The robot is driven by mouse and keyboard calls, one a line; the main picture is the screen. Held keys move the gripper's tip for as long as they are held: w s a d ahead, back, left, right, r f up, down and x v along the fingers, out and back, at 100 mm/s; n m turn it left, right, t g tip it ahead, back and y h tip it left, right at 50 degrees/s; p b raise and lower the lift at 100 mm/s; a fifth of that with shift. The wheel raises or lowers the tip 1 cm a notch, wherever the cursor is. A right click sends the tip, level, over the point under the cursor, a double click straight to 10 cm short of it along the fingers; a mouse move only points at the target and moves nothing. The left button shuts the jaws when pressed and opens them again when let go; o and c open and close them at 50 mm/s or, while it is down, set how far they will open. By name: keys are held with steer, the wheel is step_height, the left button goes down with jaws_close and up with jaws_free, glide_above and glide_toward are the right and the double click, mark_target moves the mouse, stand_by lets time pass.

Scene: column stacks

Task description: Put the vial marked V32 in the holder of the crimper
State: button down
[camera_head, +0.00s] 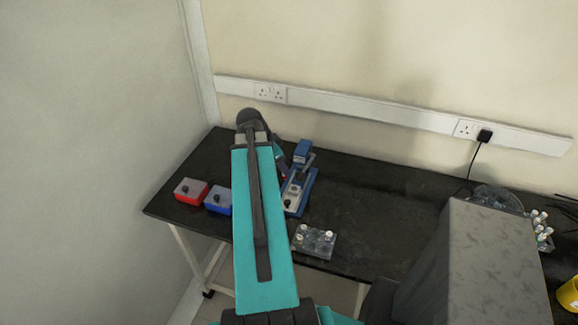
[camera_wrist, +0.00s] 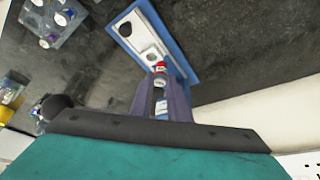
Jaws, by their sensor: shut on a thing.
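My gripper (camera_wrist: 160,84) is shut on a small vial with a red cap (camera_wrist: 160,66), held between the fingertips in the wrist view. The mark on the vial is too small to read. The crimper (camera_wrist: 149,38) has a blue base with a pale top plate, and the vial shows in front of its near end. I cannot tell whether the vial touches it. In the head view the crimper (camera_head: 308,178) stands just right of my gripper (camera_head: 283,176), which is partly hidden by my arm.
A clear rack (camera_head: 318,244) with several white-capped vials stands in front of the crimper. A red box (camera_head: 187,194) and a blue box (camera_head: 217,203) stand left of my arm. The dark bench (camera_head: 385,205) is clear right of the crimper. A wall is close behind.

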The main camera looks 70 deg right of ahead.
steer(key=shift+s+d+f+m, duration=0.15)
steer(key=shift+s+m, duration=0.1)
steer(key=shift+s, duration=0.3)
steer(key=shift+s+d+m, duration=0.2)
steer(key=shift+s, duration=0.35)
steer(key=shift+s+d+f+m, duration=0.15)
steer(key=shift+s+m, duration=0.1)
steer(key=shift+s, duration=0.3)
steer(key=shift+f, duration=0.15)
steer(key=shift+f+b, duration=0.9)
steer(key=shift+f, duration=0.85)
steer(key=shift+w+f+b, duration=0.1)
steer(key=shift+f+b, duration=0.9)
steer(key=shift+b, duration=0.05)
stand_by(1.0)
steer(key=c, duration=1.3)
jaws_free()
steer(key=shift+r, duration=0.1)
